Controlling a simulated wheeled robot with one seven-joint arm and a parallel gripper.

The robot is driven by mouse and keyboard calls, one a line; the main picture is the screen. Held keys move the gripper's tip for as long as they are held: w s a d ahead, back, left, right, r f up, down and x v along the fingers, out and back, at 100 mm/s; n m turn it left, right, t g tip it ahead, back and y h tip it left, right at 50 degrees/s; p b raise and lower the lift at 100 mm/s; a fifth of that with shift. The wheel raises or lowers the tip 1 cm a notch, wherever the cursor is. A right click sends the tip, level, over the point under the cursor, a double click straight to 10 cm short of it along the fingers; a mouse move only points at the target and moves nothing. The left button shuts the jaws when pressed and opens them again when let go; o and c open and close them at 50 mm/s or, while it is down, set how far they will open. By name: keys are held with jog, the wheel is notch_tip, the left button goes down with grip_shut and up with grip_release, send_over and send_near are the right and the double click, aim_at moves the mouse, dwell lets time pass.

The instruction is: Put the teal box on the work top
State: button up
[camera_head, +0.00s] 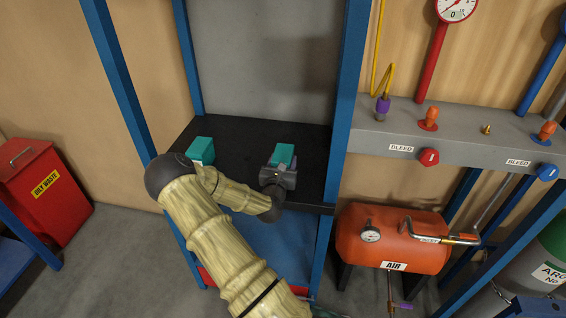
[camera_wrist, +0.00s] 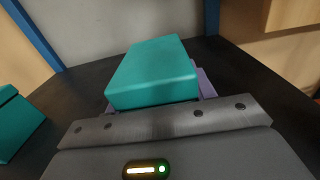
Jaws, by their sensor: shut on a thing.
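A teal box (camera_wrist: 153,73) is in my gripper, seen close up in the wrist view; in the head view the same teal box (camera_head: 283,154) shows at the end of my gripper (camera_head: 281,164). My gripper is shut on it. The box is over the black work top (camera_head: 240,130), between blue posts. I cannot tell whether its underside touches the surface. A second teal box (camera_head: 201,150) stands on the work top to the left, partly behind my arm; it also shows at the left edge of the wrist view (camera_wrist: 14,122).
A blue post (camera_head: 347,90) rises close to the right of my gripper, and another stands at the left. A grey panel closes the back. A grey manifold (camera_head: 460,135) with valves and a red air tank (camera_head: 390,240) are at the right. A red oily waste bin (camera_head: 45,190) stands far left.

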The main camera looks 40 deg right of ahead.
jog(key=shift+f, duration=0.2)
jog(key=o, duration=1.1)
jog(key=shift+f, duration=0.1)
jog(key=b+v, duration=0.2)
jog(key=v, duration=1)
